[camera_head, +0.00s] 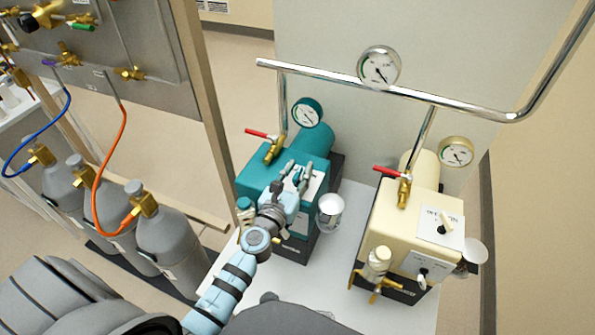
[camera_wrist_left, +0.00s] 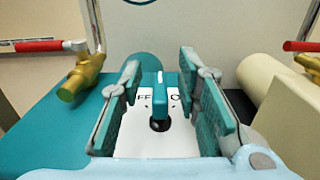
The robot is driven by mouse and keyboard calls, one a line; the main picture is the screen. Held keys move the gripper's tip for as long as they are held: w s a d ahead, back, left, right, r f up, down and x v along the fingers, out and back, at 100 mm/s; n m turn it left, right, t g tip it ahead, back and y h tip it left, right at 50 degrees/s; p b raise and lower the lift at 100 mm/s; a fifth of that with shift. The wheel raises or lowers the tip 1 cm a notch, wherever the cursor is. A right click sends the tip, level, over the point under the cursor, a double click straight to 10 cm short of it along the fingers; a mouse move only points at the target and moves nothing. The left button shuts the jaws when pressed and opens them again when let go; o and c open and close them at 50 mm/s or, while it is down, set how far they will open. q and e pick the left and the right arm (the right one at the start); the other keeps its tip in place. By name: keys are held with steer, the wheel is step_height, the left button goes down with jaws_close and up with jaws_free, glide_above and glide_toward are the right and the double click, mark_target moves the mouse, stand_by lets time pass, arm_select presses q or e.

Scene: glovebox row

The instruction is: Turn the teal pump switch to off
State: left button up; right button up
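The teal pump (camera_head: 258,182) stands on a white bench, left of a cream pump. Its switch (camera_wrist_left: 159,97) is a teal lever on a black round base, on a white label plate (camera_wrist_left: 142,128). The lever points up in the left wrist view, between partly hidden lettering "FF" on the left and "O" on the right. My left gripper (camera_head: 293,176) is over the pump's top. In the left wrist view its fingers (camera_wrist_left: 162,108) are apart, one on each side of the lever, with visible gaps. In the head view the gripper mostly hides the switch. My right gripper is not seen.
The cream pump (camera_head: 397,222) with its own switch (camera_head: 444,224) stands close on the right. Red-handled brass valves (camera_head: 274,150) and a chrome pipe (camera_head: 330,77) rise behind. Grey gas cylinders (camera_head: 170,238) stand left. Bare bench (camera_head: 335,290) lies in front.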

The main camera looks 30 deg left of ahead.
arm_select(q)
steer(key=s, duration=1.2)
steer(key=shift+d, duration=0.35)
